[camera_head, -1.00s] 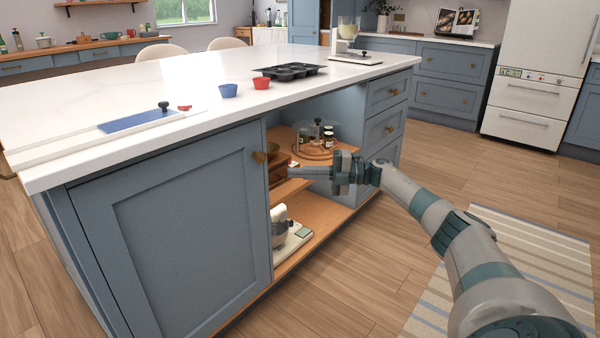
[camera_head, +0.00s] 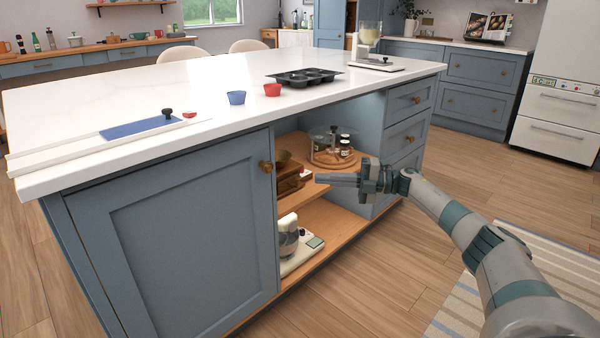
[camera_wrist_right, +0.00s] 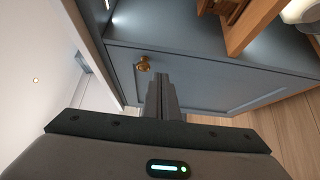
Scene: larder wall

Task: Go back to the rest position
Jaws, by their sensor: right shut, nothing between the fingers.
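My right gripper (camera_head: 322,178) is shut and empty. In the head view it points left at the front of the island's open cabinet, in front of the shelves. In the right wrist view its closed fingers (camera_wrist_right: 161,95) lie together, pointing toward a blue cabinet door with a brass knob (camera_wrist_right: 143,63). I cannot tell from this whether they touch anything. My left gripper does not show in either view.
The island (camera_head: 180,95) has a white top with blue and red cups (camera_head: 236,98) and a dark muffin tin (camera_head: 303,76). Its blue door (camera_head: 195,235) stands left of the shelves, which hold a turntable (camera_head: 335,158) and a scale-like appliance (camera_head: 297,250).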

